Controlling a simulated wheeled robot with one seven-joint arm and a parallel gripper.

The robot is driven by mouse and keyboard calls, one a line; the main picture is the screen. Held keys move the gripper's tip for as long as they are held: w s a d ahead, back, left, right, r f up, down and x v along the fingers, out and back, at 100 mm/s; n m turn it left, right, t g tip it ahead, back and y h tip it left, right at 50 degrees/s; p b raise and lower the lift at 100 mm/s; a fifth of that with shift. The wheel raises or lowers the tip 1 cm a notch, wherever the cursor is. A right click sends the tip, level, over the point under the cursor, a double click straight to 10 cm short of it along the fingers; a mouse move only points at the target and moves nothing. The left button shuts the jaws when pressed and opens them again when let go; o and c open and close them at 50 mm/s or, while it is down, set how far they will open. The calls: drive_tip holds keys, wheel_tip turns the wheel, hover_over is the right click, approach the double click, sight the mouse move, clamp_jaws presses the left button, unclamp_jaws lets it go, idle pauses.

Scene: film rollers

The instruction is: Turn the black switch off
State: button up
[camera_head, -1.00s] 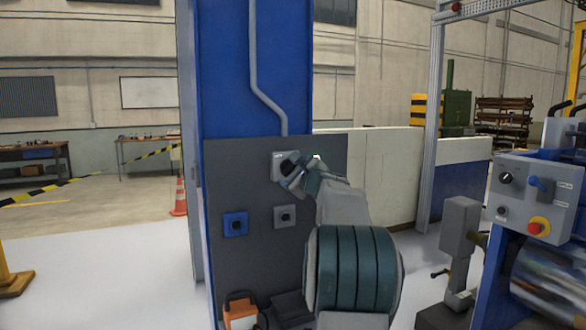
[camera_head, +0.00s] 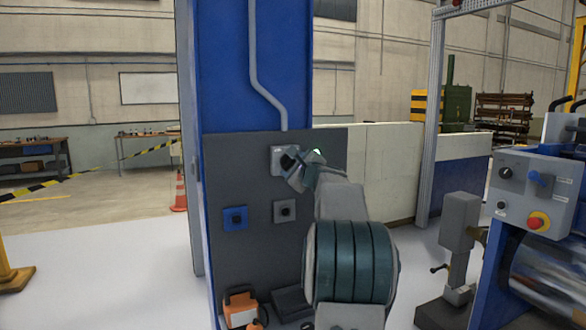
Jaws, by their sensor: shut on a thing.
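A black switch (camera_head: 287,161) sits on a light grey plate (camera_head: 279,153) near the top of the dark grey panel on the blue column. My gripper (camera_head: 292,165) is at this switch, reaching in from the right, and is shut on its knob. The fingers hide much of the knob, so its exact angle is hard to tell. A second black knob on a grey plate (camera_head: 284,210) is below it, and a blue switch box (camera_head: 235,218) is lower left. My gripper is apart from both.
A grey control box (camera_head: 538,196) with a black knob, a blue knob and a red button stands at the right by the roller machine. An orange device (camera_head: 240,309) is at the panel's foot. A grey clamp stand (camera_head: 460,225) is right of my arm.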

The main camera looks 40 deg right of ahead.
drive_tip(key=n+b, duration=0.3)
drive_tip(key=n, duration=0.1)
drive_tip(key=n+b, duration=0.4)
drive_tip(key=n, duration=0.1)
drive_tip(key=n+b, duration=0.4)
drive_tip(key=shift+r+n, duration=0.25)
drive_tip(key=shift+n, duration=0.05)
drive_tip(key=shift+r+n+b, duration=0.15)
drive_tip(key=shift+n+b, duration=0.75)
drive_tip(key=shift+n, duration=1)
drive_tip(key=o, duration=1)
drive_tip(key=shift+w, duration=0.1)
